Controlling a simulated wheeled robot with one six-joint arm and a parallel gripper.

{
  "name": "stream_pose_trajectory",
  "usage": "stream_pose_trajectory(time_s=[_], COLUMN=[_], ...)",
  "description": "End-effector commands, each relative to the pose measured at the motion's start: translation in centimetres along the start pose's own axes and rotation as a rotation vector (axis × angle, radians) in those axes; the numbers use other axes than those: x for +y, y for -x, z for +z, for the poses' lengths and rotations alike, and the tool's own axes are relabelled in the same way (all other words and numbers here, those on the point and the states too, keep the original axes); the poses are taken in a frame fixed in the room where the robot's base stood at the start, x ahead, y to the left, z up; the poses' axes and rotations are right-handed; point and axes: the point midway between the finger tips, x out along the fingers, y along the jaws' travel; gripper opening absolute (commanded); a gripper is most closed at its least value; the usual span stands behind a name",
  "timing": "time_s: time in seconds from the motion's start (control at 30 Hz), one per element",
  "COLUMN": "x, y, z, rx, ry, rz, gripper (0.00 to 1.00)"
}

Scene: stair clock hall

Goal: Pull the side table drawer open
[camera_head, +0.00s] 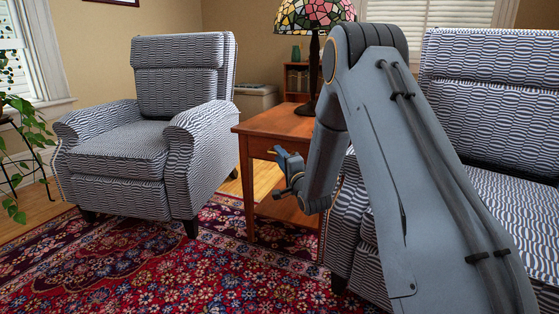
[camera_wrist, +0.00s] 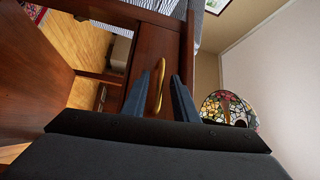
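The wooden side table (camera_head: 285,121) stands between two patterned armchairs. Its drawer front (camera_wrist: 147,55) shows as dark reddish wood in the wrist view and looks flush with the frame. A slim brass handle (camera_wrist: 157,92) is on it. My gripper (camera_head: 279,156) is at the table's front, just below the top. In the wrist view, its two blue fingers (camera_wrist: 168,74) are apart, with the handle between them.
A stained-glass lamp (camera_head: 312,18) stands on the table. The left armchair (camera_head: 150,125) and right armchair (camera_head: 490,120) flank it. A red patterned rug (camera_head: 190,270) covers the floor in front, with free room there. A plant (camera_head: 22,130) is at far left.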

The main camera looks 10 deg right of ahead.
Motion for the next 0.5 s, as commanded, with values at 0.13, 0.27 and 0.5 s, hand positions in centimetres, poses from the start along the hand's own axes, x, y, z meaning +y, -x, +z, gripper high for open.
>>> stream_pose_trajectory(time_s=[0.13,0.27,0.5], x=[-0.04,-0.03,-0.01], y=[-0.08,-0.06,-0.05], z=[0.01,0.01,0.03], rx=[0.000,0.000,0.000], ry=[0.000,0.000,0.000], rz=[0.000,0.000,0.001], gripper=[0.26,0.20,0.00])
